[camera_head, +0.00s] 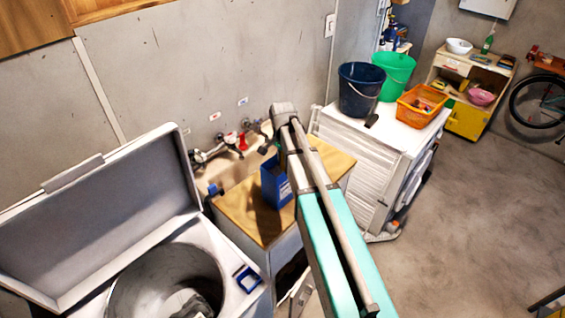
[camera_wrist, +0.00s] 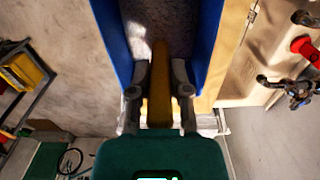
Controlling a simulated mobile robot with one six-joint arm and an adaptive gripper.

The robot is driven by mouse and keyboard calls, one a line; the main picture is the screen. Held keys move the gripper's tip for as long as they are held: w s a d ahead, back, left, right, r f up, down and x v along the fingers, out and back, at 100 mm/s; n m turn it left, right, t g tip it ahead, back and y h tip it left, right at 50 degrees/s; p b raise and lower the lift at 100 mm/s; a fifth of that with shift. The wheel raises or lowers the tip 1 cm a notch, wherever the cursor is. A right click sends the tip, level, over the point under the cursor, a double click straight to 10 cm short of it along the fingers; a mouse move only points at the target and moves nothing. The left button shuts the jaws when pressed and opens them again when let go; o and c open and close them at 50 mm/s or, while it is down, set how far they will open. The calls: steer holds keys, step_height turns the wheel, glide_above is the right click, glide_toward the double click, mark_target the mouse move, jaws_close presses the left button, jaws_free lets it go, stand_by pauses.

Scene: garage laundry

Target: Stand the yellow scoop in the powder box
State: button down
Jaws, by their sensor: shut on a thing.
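The powder box is a blue, open-topped box (camera_head: 274,184) standing on a wooden top beside the wall taps. In the wrist view its blue wall (camera_wrist: 207,45) and the grey, speckled powder inside fill the top middle. My gripper (camera_wrist: 159,80) is shut on the yellow scoop (camera_wrist: 160,98), with one finger on each side of it. The scoop's far end points at the box opening, between its side walls. I cannot tell whether it touches the powder. In the head view my arm hides the gripper's fingers and the scoop.
An open top-loading washer (camera_head: 165,280) stands at lower left, its lid (camera_head: 105,215) raised. Taps (camera_head: 210,155) line the wall behind the box. To the right, a white unit holds a dark bucket (camera_head: 358,90), a green bucket (camera_head: 397,72) and an orange basket (camera_head: 420,104).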

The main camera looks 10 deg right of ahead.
steer(key=shift+f, duration=0.1)
stand_by(0.3)
steer(key=shift+f, duration=0.15)
steer(key=c, duration=0.6)
jaws_free()
steer(key=shift+r, duration=0.2)
step_height(320, 180, up, 12)
steer(key=p, duration=1.2)
steer(key=shift+s, duration=0.1)
steer(key=s+n, duration=0.3)
steer(key=s, duration=0.3)
steer(key=s+a+n, duration=0.1)
steer(key=s+n, duration=0.3)
steer(key=s, duration=0.2)
steer(key=s+n, duration=0.4)
steer(key=s, duration=0.3)
steer(key=shift+a, duration=0.35)
